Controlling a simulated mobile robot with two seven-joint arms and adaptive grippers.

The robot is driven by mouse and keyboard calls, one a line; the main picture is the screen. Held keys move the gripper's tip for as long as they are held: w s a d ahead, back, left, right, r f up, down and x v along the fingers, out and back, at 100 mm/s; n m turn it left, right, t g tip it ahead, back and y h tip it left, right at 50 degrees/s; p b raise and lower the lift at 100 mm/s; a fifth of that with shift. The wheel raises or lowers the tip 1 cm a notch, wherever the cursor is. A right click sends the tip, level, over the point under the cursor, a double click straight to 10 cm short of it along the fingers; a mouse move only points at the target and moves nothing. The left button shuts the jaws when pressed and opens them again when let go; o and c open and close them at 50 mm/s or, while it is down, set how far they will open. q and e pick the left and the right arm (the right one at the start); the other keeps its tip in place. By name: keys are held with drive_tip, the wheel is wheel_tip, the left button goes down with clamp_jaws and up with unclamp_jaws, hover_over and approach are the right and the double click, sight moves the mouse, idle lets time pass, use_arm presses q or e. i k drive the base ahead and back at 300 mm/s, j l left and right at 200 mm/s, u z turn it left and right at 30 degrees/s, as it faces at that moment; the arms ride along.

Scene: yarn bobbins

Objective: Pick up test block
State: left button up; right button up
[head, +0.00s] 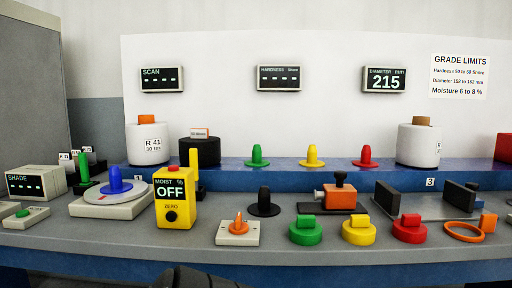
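No object in the head view is labelled as the test block, and I cannot tell for sure which one it is. An orange block with a black knob (341,196) sits on a dark base right of the middle of the bench. A black cylinder (199,152) with a small labelled orange-and-white piece on top stands on the back ledge, left of the middle. A white plate with an orange cone (238,229) lies near the front. Dark parts, likely mine, show at the bottom edge, but no gripper fingers are visible.
A yellow moisture meter (174,203) reads OFF, beside a scale with a blue cone (115,187). Green (306,231), yellow (358,231) and red (409,230) round pieces line the front. White bobbins (147,145) stand on the blue ledge. The diameter display (384,79) reads 215.

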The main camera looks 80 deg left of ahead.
sight(209, 148)
drive_tip(key=u, duration=2.95)
